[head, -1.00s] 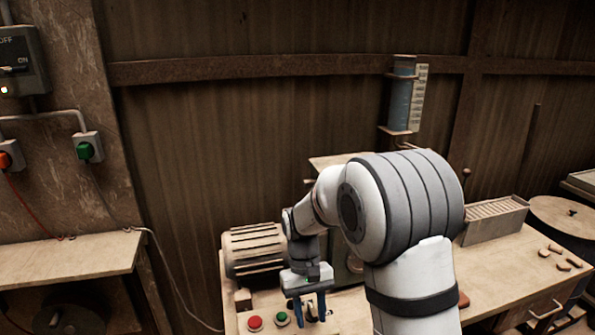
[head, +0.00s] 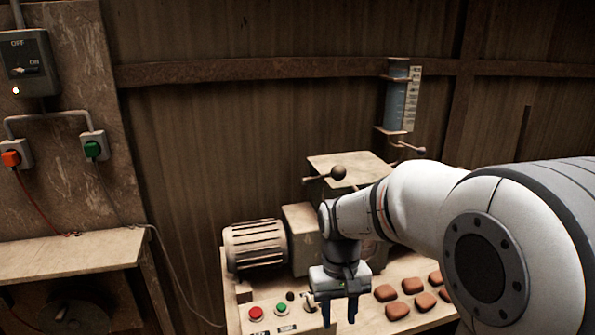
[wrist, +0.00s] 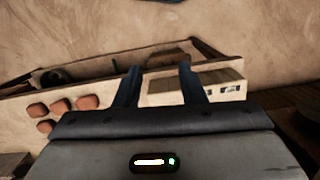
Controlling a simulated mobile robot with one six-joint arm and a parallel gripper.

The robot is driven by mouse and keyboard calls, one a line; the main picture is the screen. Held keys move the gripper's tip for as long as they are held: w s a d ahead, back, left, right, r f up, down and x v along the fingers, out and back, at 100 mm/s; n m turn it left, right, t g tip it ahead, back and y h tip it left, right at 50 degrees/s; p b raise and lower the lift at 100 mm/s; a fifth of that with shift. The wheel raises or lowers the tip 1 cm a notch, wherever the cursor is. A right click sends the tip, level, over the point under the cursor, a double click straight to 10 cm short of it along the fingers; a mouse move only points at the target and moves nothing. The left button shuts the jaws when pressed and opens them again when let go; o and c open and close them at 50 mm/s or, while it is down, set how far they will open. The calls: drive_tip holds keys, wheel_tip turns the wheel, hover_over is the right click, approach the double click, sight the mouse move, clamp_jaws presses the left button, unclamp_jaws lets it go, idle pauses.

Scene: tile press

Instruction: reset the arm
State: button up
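My gripper (head: 338,312) points down over the front of the workbench in the head view, close to the red button (head: 256,312) and green button (head: 281,309). Its two dark fingers are apart with nothing between them. In the wrist view the gripper (wrist: 158,78) also shows two separated, empty fingers. My white arm comes in from the right and covers the right part of the bench.
A motor (head: 256,246) and the press (head: 350,172) with its knobbed lever stand behind my gripper. Several reddish-brown tiles (head: 412,285) lie to its right. A water tube (head: 397,95) hangs on the wall. A switch box (head: 30,62) is at upper left.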

drive_tip(key=s+d+r+m+t, duration=0.2)
drive_tip(key=s+d+r+t, duration=0.2)
drive_tip(key=s+d, duration=0.3)
drive_tip(key=shift+s+r, duration=0.15)
drive_tip(key=shift+s, duration=1.9)
